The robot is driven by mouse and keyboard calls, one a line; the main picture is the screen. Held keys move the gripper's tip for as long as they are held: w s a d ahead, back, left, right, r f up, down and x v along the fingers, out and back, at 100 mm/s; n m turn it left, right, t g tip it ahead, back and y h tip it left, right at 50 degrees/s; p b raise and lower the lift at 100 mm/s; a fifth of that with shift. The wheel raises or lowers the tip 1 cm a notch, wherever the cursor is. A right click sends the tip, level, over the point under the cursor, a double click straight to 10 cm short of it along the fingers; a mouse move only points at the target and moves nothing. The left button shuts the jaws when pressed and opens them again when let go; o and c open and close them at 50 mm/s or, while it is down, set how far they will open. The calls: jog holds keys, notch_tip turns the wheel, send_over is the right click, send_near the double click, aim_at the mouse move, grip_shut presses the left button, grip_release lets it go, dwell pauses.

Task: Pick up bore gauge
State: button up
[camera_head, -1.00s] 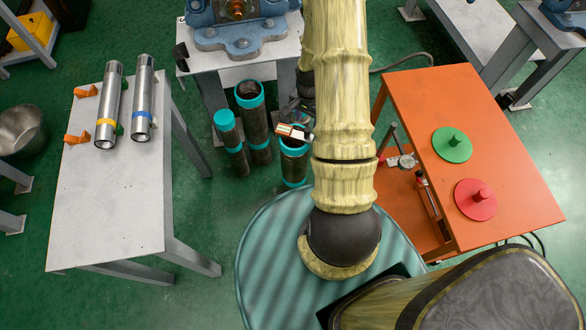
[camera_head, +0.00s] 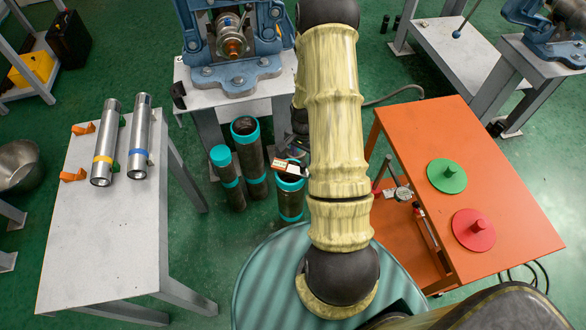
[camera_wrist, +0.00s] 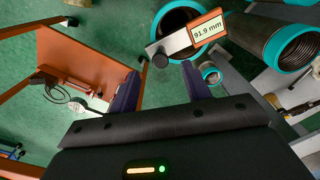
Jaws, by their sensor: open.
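A small gauge with an orange-framed readout showing 91.9 mm and a black knob, which I take for the bore gauge (camera_wrist: 205,32), is at the mouth of a teal-rimmed dark pipe (camera_wrist: 180,15). I cannot tell whether part of it sits inside the bore. In the head view the bore gauge (camera_head: 288,168) shows above the teal-rimmed pipe (camera_head: 290,200), left of my arm. My gripper (camera_wrist: 160,70) is open and empty. Its fingers point toward the gauge without visibly touching it. In the head view my arm mostly hides the gripper.
An orange cart (camera_head: 520,205) stands at right, with a dial gauge (camera_head: 403,194) at its lower level. More teal-ended pipes (camera_head: 245,160) stand beside the gauge. A blue vise (camera_head: 235,72) is on the bench behind. A grey table (camera_head: 110,235) with two steel tubes is at left.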

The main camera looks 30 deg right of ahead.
jog(key=shift+w+a+r, duration=0.1)
jog(key=shift+a+r, duration=0.1)
jog(key=shift+r, duration=0.2)
jog(key=s+a+r+n+t, duration=0.1)
jog(key=s+a+r+n, duration=0.4)
jog(key=a+r, duration=0.3)
jog(key=s+a+r+n+t, duration=0.1)
jog(key=s+a+r+n, duration=0.4)
jog(key=r, duration=0.9)
jog(key=a+n, duration=0.2)
jog(key=a, duration=0.1)
jog(key=shift+r+t, duration=0.3)
jog(key=shift+r, duration=0.1)
jog(key=shift+a, duration=0.1)
jog(key=shift+c, duration=1.3)
jog(key=shift+w, duration=0.1)
